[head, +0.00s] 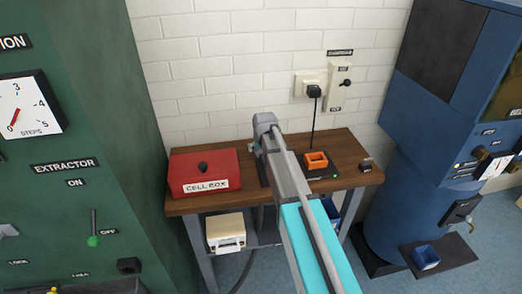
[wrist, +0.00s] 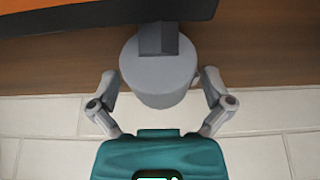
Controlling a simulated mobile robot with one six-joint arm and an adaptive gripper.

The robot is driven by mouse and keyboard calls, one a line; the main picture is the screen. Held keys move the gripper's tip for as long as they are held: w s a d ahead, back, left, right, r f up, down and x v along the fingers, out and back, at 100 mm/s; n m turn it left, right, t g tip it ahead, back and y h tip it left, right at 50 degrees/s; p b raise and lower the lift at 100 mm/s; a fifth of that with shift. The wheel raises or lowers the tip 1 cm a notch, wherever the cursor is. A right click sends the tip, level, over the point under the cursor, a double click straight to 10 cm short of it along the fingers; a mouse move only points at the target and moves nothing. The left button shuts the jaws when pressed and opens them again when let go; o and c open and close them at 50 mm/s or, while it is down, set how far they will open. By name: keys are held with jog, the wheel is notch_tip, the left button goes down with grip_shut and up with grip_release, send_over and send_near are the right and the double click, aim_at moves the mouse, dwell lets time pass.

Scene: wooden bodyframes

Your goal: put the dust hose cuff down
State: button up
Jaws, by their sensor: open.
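A grey, round, slightly tapered piece that looks like the dust hose cuff (wrist: 158,82) is in the middle of the wrist view, with a darker grey block on its upper side. My gripper (wrist: 159,74) is open, one finger on each side of this piece, with a narrow gap showing beside each fingertip. Whether the piece rests on anything cannot be told. In the head view my arm reaches over the wooden bench (head: 340,178) toward the wall; its far end hides the gripper's fingers, and I cannot make out the cuff there.
A red cell box (head: 204,172) stands left on the bench. An orange block (head: 316,160) sits on a dark base right of my arm, below a plugged-in cord. A small dark item (head: 366,165) lies near the right edge. Green and blue machines flank the bench.

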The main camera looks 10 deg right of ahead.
jog(key=c, duration=1.2)
jog(key=shift+r, duration=0.1)
notch_tip(320, 180, up, 3)
jog(key=p, duration=0.3)
jog(key=s+r+p, duration=0.3)
jog(key=s, duration=0.1)
jog(key=s+r+p, duration=0.3)
jog(key=s, duration=0.2)
jog(key=s+r+p, duration=0.3)
jog(key=s+p, duration=0.1)
jog(key=s, duration=0.1)
jog(key=shift+r, duration=0.4)
